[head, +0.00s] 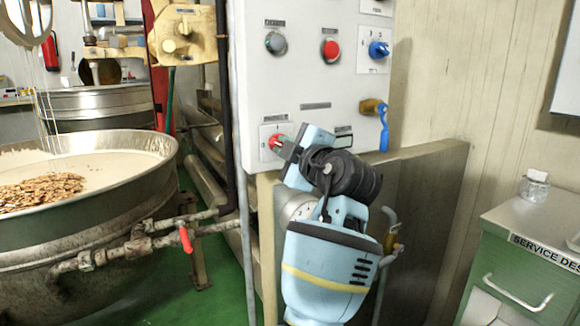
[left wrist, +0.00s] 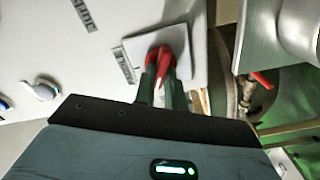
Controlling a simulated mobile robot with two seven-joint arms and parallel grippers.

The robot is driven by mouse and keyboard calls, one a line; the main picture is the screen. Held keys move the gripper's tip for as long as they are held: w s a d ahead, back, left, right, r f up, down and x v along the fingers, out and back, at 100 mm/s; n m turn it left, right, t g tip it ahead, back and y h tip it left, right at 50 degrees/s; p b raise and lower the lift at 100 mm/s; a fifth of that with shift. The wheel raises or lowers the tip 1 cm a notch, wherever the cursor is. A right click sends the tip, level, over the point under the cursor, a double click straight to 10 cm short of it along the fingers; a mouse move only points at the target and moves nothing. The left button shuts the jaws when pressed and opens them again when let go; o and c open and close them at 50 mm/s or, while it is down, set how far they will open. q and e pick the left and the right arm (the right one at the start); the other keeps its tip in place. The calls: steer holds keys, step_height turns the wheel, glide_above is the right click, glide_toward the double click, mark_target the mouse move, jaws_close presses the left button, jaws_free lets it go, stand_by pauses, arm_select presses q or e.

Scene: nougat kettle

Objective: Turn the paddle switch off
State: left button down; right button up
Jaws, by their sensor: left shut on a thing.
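A red switch handle (head: 274,141) sits on a white square plate at the lower left of the white control panel (head: 320,80). The handle also shows in the left wrist view (left wrist: 158,52), on its pale plate. The fingers hide part of the handle. My right gripper is in neither view.
The panel also carries a grey knob (head: 275,43), a red button (head: 331,49) and a blue rotary knob (head: 378,49). A large kettle (head: 90,215) with nuts stands left, with a red-handled pipe valve (head: 186,239). A green cabinet (head: 520,260) stands right.

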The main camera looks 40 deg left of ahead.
arm_select(q)
steer(key=n+b, duration=0.5)
steer(key=shift+f+n, duration=0.15)
steer(key=shift+n, duration=0.15)
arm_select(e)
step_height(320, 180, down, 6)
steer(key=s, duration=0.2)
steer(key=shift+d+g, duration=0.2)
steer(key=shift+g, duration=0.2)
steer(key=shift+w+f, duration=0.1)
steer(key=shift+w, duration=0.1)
arm_select(q)
steer(key=c, duration=1.5)
jaws_free()
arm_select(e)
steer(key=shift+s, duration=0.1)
arm_select(q)
steer(key=shift+o, duration=0.2)
steer(key=shift+s, duration=0.1)
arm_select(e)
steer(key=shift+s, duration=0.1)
arm_select(q)
steer(key=v, duration=0.8)
steer(key=shift+p, duration=0.3)
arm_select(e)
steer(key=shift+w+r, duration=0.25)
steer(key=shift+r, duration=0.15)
